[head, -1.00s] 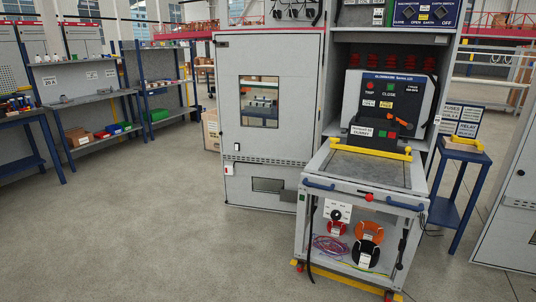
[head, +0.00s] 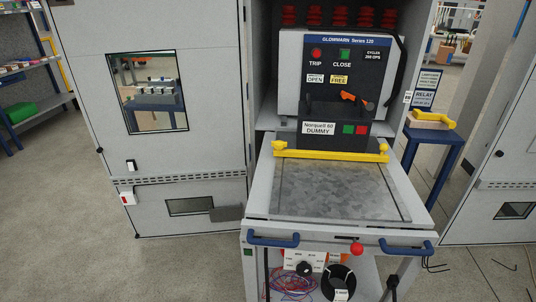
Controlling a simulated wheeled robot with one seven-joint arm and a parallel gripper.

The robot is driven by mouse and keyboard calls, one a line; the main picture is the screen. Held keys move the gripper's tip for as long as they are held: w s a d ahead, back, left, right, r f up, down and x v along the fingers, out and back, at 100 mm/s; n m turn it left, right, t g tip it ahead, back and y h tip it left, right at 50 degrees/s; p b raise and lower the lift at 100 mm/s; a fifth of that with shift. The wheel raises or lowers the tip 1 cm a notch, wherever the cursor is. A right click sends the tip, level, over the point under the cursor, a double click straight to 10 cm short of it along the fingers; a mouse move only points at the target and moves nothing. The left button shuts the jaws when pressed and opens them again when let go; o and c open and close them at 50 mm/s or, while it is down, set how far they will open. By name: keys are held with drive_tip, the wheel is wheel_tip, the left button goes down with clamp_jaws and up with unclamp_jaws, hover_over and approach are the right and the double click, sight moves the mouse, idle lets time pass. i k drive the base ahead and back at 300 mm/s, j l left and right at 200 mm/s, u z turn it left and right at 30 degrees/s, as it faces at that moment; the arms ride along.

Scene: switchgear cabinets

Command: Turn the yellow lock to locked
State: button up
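A yellow bar (head: 330,155) with a raised yellow knob at each end lies across the back of the trolley top, in front of the breaker. The left knob (head: 279,146) and right knob (head: 382,149) both show. I cannot tell from here which yellow part is the lock, or whether it is locked. The breaker (head: 343,85) has a red TRIP button, a green CLOSE button, an orange handle (head: 353,98) and a label reading FREE. A separate yellow handle (head: 436,117) rests on a blue stand at the right. My gripper is in no view.
The trolley (head: 345,190) stands against the open cabinet bay, with blue handles (head: 273,240) and a red knob (head: 356,249) at its front. The floor (head: 190,270) at front left is clear.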

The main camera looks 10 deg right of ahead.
sight(279, 145)
drive_tip(key=i+l+u, duration=0.1)
drive_tip(key=i, duration=0.5)
drive_tip(key=i+l+u, duration=0.4)
drive_tip(key=i+l, duration=0.1)
drive_tip(key=l, duration=0.05)
